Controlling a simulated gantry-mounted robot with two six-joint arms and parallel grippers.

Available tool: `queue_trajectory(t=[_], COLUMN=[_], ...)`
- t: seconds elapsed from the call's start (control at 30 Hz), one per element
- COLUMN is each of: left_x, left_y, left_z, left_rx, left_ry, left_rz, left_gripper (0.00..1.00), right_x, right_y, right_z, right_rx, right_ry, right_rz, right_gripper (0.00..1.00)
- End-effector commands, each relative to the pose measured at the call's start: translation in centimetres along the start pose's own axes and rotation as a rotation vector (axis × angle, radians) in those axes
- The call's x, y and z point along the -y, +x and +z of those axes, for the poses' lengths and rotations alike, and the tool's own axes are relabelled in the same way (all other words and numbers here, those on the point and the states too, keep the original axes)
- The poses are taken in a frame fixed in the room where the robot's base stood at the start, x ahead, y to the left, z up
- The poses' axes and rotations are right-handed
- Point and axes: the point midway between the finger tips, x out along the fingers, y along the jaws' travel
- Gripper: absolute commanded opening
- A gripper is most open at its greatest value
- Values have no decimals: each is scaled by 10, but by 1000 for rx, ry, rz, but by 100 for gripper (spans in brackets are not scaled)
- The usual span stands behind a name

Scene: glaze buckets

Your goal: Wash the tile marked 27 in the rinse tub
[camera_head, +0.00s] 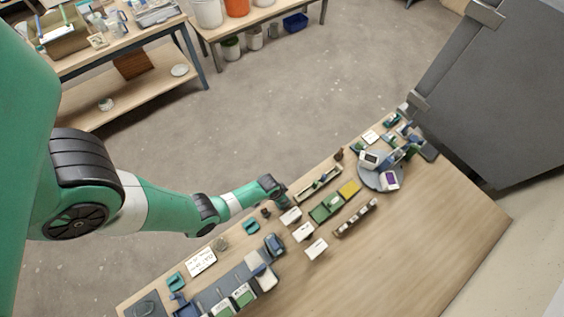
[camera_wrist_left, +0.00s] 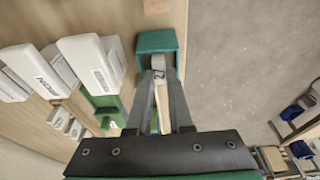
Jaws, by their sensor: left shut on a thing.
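My left gripper (camera_wrist_left: 160,85) is shut on a narrow pale tile (camera_wrist_left: 162,108). The tile is seen nearly edge-on, and a dark mark like a 2 shows near its far end; the full number cannot be read. A dark green tub (camera_wrist_left: 170,41) lies just beyond the fingertips in the left wrist view. Whether the tile is inside it or above it, I cannot tell. In the head view my left gripper (camera_head: 275,188) reaches over the far edge of the table, and its fingers are too small to make out. My right gripper is not in view.
White labelled boxes (camera_wrist_left: 87,62) stand left of the gripper in the wrist view. On the table (camera_head: 400,235) are a green tray (camera_head: 320,213), a yellow block (camera_head: 349,188), a long rack (camera_head: 356,217) and a round stand (camera_head: 372,181). The table's right part is clear.

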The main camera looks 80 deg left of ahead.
Motion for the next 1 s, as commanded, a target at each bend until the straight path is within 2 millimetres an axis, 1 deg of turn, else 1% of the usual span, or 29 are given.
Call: queue_trajectory(t=[0.17,0.27,1.0], left_x=[0,0,0], left_y=[-1,-5,-56], left_z=[-1,-2,-14], left_rx=[-1,-1,0], left_ry=[0,0,0], left_rz=[0,0,0], left_gripper=[0,0,0], right_x=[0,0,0], right_y=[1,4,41], right_z=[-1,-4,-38], right_rx=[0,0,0], right_ry=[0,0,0], right_rz=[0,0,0], right_gripper=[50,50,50])
